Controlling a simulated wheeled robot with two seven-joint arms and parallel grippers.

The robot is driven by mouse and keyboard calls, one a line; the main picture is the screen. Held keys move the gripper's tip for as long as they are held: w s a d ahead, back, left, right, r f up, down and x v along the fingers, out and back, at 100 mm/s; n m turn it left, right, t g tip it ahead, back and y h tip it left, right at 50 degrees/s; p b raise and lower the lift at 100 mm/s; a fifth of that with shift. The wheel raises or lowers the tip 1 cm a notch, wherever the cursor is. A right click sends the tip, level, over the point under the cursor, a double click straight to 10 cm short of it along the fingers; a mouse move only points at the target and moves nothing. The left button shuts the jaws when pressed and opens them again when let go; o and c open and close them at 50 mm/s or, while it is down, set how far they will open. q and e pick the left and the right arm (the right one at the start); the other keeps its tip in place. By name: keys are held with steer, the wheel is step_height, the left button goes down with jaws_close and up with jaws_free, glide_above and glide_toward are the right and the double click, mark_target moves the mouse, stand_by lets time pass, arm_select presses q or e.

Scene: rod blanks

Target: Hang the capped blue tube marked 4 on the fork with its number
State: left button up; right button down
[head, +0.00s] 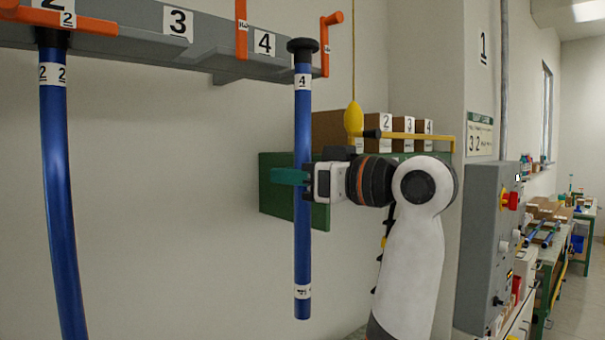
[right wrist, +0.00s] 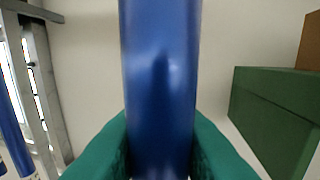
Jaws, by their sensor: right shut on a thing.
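The blue tube marked 4 (head: 302,130) hangs upright with its black cap (head: 302,45) on top and a numbered label below the cap. My right gripper (head: 290,177) is shut on its middle, with green fingers around it. The right wrist view shows the tube (right wrist: 160,70) between both fingers. The plate numbered 4 (head: 265,42) is on the grey rail, left of the cap. An orange fork part (head: 325,50) stands just right of the cap, another (head: 242,28) left of the plate. Whether the tube is inside a fork or in front of it, I cannot tell. My left gripper is out of view.
Another blue tube marked 2 (head: 58,200) hangs from an orange fork (head: 90,24) at the left. A yellow pendant (head: 354,118) hangs near numbered boxes (head: 378,132) behind my right arm. A grey control box (head: 490,240) is at the right. Space below the rail between the tubes is clear.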

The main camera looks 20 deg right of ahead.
steer(key=w+a+f, duration=0.1)
steer(key=w+a, duration=0.1)
steer(key=w, duration=0.4)
steer(key=shift+p, duration=0.4)
steer(key=shift+a+f, duration=0.1)
stand_by(0.4)
steer(key=c, duration=1.2)
jaws_free()
steer(key=shift+o, duration=0.2)
